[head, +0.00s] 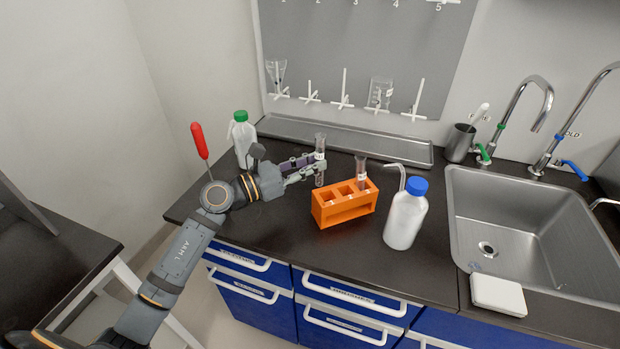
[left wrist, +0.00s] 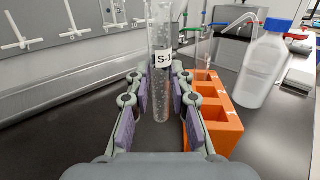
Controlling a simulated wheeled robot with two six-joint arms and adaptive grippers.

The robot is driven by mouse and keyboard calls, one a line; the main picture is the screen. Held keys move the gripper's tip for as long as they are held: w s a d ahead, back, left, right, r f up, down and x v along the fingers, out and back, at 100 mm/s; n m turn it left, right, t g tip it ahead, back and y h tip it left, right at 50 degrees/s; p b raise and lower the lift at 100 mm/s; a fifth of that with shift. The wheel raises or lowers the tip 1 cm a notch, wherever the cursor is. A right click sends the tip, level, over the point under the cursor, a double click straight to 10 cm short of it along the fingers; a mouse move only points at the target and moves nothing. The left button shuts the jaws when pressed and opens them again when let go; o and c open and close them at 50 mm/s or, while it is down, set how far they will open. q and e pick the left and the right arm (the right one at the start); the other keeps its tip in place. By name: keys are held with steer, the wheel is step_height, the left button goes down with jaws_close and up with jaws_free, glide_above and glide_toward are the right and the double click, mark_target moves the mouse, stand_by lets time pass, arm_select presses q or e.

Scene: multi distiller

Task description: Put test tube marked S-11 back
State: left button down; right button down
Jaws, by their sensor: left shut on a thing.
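My left gripper (head: 303,166) is shut on a clear test tube (head: 320,160) and holds it upright, just left of the orange rack. In the left wrist view the tube (left wrist: 160,75) stands between the purple-padded fingers, its label starting "S-" with the rest turned out of sight. The orange rack (head: 344,211) stands on the counter and also shows right of the tube in the left wrist view (left wrist: 222,128). Another test tube (head: 361,172) stands in the rack's right hole. The other rack holes look empty. My right gripper is not in view.
A blue-capped wash bottle (head: 405,217) stands right of the rack, and a green-capped bottle (head: 243,142) stands behind my left arm. A metal tray (head: 390,148) runs along the back below the pegboard (head: 366,55). The sink (head: 520,190) is at the right.

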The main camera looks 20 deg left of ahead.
arm_select(q)
steer(key=shift+w+a+f+b, duration=0.15)
steer(key=shift+w+f+b, duration=0.05)
steer(key=shift+f, duration=0.85)
steer(key=shift+w+a+f+b, duration=0.1)
steer(key=shift+w+f+b, duration=0.1)
steer(key=shift+f, duration=0.85)
steer(key=c, duration=1.2)
jaws_free()
steer(key=shift+f, duration=0.1)
